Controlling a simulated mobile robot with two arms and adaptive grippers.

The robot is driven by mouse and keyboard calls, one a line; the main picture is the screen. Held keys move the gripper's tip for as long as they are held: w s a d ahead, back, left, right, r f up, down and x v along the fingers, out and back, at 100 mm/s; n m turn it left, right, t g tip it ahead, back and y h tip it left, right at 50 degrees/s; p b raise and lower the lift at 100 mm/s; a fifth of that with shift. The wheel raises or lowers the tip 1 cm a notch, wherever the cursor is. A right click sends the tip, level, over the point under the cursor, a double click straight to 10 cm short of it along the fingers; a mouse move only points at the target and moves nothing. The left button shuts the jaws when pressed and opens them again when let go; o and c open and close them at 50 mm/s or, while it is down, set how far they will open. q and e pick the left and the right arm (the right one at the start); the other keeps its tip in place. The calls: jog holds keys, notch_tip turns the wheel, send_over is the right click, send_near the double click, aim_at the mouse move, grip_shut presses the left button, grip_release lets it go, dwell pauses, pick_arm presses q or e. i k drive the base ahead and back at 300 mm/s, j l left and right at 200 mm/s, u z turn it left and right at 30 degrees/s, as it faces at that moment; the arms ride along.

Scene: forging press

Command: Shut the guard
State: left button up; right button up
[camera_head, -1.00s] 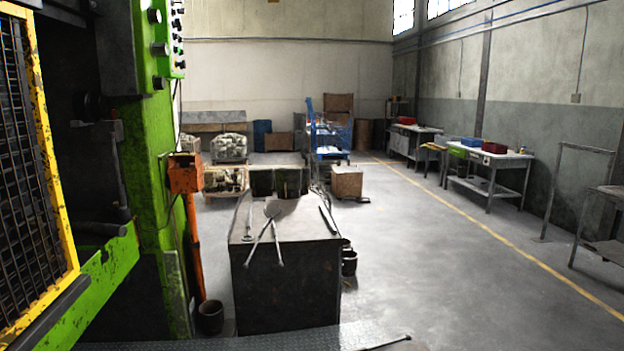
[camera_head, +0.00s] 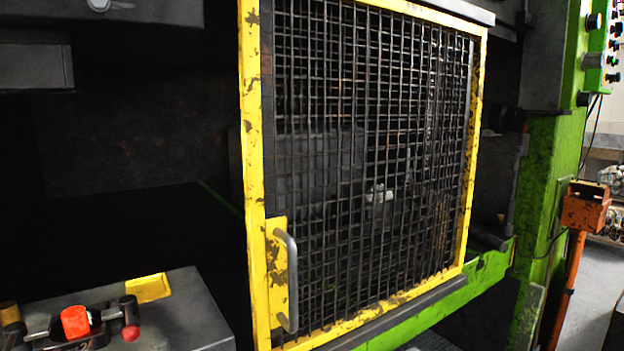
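The guard (camera_head: 371,160) is a dark wire-mesh panel in a worn yellow frame, upright in front of the green press (camera_head: 548,190). A grey bar handle (camera_head: 288,280) sits on a yellow plate at its lower left corner. The mesh covers the middle and right of the press front. To its left the dark opening (camera_head: 130,150) of the press is uncovered. Blurred grey parts show through the mesh.
A dark rail (camera_head: 400,318) runs under the guard. An orange post box (camera_head: 585,207) stands at the right, with some open floor beyond.

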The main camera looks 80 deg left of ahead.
aim_at(280, 274)
jog(key=u, duration=1.75)
